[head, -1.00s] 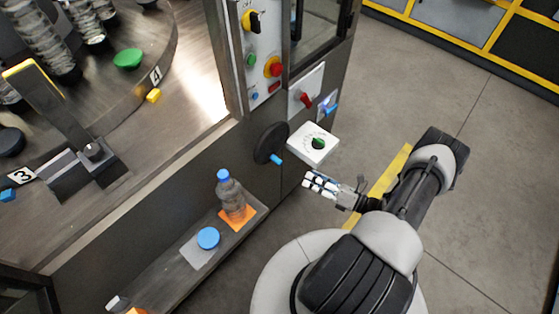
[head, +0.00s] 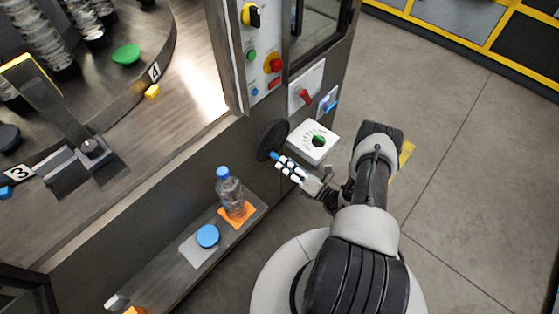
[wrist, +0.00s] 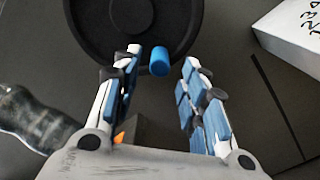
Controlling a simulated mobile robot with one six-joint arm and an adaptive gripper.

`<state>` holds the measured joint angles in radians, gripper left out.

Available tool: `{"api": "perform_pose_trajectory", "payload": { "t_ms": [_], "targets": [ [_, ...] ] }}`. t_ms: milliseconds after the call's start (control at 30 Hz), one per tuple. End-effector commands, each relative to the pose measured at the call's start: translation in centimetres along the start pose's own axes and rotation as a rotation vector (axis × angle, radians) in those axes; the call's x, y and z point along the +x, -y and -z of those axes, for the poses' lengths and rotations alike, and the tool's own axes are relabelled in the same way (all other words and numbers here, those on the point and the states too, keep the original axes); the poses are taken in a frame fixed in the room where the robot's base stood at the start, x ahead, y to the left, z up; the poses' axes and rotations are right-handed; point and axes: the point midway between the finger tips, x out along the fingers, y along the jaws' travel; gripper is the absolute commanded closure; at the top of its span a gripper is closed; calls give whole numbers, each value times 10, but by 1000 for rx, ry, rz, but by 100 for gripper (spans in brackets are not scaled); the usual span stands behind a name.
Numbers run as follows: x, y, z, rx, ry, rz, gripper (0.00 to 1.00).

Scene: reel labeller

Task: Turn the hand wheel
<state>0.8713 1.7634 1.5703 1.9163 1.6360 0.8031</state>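The hand wheel (head: 271,138) is a black disc on the machine's front face, with a blue handle (head: 274,155) sticking out near its lower edge. In the wrist view the hand wheel (wrist: 105,25) fills the top, and its blue handle (wrist: 159,61) stands between my fingertips, slightly left of the middle. My gripper (head: 284,163) is right in front of the handle. In the wrist view my gripper (wrist: 162,68) is open, with a clear gap between the handle and the right finger. The left finger is close to the handle; I cannot tell whether it touches.
A clear bottle (head: 230,190) with a blue cap stands on a shelf below left, beside a blue round lid (head: 207,236). A red switch (head: 304,97) sits above.

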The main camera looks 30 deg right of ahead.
Motion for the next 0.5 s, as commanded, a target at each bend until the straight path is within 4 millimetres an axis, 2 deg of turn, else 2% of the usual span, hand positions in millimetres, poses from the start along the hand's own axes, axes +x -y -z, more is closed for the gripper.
{"api": "perform_pose_trajectory", "payload": {
  "t_ms": [33,200,500],
  "targets": [
    [10,0,2,-2,-3,-4,61],
    [32,0,1,-2,-2,-2,61],
    [41,0,0,0,1,0,61]
  ]
}}
